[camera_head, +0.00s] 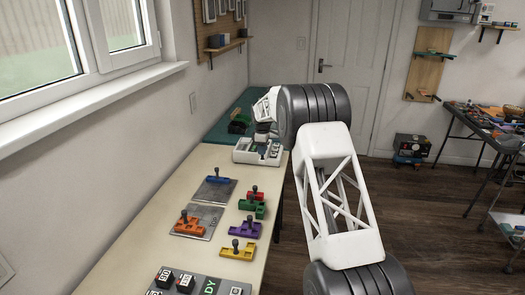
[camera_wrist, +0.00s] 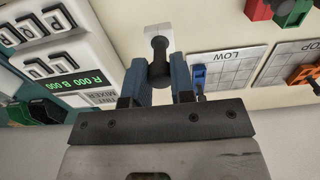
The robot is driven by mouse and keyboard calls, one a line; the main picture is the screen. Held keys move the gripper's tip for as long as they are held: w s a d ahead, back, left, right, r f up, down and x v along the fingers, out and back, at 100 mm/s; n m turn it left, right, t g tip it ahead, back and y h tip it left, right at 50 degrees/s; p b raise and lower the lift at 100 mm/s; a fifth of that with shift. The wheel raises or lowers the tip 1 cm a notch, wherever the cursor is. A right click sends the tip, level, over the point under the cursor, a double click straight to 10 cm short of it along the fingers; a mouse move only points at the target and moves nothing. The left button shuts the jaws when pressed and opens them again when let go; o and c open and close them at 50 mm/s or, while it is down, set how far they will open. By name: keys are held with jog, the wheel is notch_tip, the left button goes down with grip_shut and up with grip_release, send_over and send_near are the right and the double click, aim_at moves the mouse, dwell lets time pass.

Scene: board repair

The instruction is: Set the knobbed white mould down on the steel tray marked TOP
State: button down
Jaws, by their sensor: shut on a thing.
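My gripper (camera_wrist: 160,82) is shut on the dark knob (camera_wrist: 158,50) of the white mould (camera_wrist: 150,32), whose pale body shows beyond the fingertips in the wrist view. In the head view my gripper (camera_head: 264,132) is at the white tint mixer, and the mould cannot be made out there. The steel tray marked TOP (camera_wrist: 282,66) is at the right of the wrist view, with an orange mould (camera_wrist: 303,75) on it. In the head view this tray (camera_head: 206,214) is the nearer of two and carries the orange knobbed mould (camera_head: 188,229).
The tint mixer (camera_head: 246,156) stands at the table's far end. The tray marked LOW (camera_wrist: 232,70) holds a blue mould (camera_wrist: 199,76). Red (camera_head: 254,197), green (camera_head: 253,210), purple (camera_head: 246,229) and yellow (camera_head: 238,252) moulds line the right edge. A READY board (camera_head: 198,291) lies nearest.

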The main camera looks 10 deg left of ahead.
jog(key=s+a+n, duration=0.5)
jog(key=s+n, duration=0.1)
jog(key=s, duration=0.6)
jog(key=s+a+n, duration=0.6)
jog(key=s, duration=0.6)
jog(key=s+a+n, duration=0.5)
jog(key=s+n, duration=0.1)
jog(key=s, duration=0.6)
jog(key=shift+s+a+r, duration=0.25)
jog(key=shift+a+r, duration=0.15)
jog(key=shift+f, duration=0.1)
jog(key=shift+f, duration=4.4)
jog(key=shift+f, duration=0.5)
jog(key=c, duration=0.9)
grip_release()
notch_tip(320, 180, up, 8)
